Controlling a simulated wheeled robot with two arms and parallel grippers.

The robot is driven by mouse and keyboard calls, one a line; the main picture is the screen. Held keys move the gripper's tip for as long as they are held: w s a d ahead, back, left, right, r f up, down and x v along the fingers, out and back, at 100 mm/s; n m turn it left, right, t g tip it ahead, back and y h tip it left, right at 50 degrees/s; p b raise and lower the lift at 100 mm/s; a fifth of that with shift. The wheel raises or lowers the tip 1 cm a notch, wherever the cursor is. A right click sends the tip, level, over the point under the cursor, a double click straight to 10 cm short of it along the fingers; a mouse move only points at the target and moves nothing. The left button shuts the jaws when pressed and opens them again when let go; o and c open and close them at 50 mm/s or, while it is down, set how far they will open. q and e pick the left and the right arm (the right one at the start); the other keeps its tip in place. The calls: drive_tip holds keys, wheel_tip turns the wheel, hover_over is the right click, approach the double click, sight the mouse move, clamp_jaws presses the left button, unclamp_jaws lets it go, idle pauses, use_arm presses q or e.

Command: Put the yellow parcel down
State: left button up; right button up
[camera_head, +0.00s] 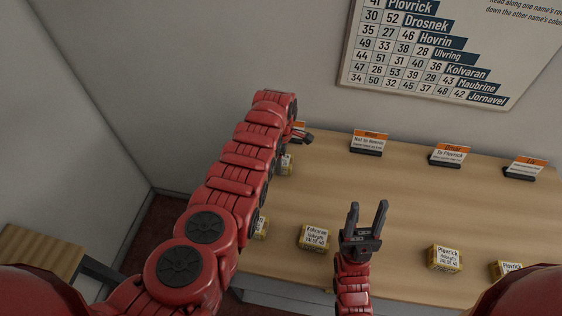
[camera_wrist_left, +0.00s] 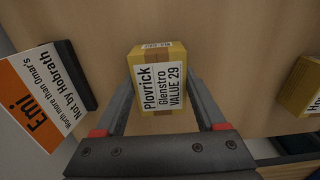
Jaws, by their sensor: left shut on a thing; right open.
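A yellow parcel (camera_wrist_left: 158,60) sits between the fingers of my left gripper (camera_wrist_left: 163,100) in the left wrist view. Its label reads Plovrick, Glenstro, VALUE 29. The gripper is shut on it. In the head view my left arm hides most of this gripper, and a yellow parcel that looks like the same one (camera_head: 287,164) shows partly beside the arm. I cannot tell whether it touches the counter (camera_head: 400,195). My right gripper (camera_head: 368,204) is open and empty over the front middle of the counter.
The Emi sign (camera_wrist_left: 40,100) stands close to the held parcel. Other signs (camera_head: 369,143) line the back edge. Several yellow parcels stand along the front, including Kolvaran (camera_head: 314,238) and Plovrick, value unclear (camera_head: 444,259). The middle of the counter is clear. A chart (camera_head: 440,55) hangs behind.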

use_arm(q)
drive_tip(key=o, duration=1.5)
drive_tip(key=shift+f, duration=0.15)
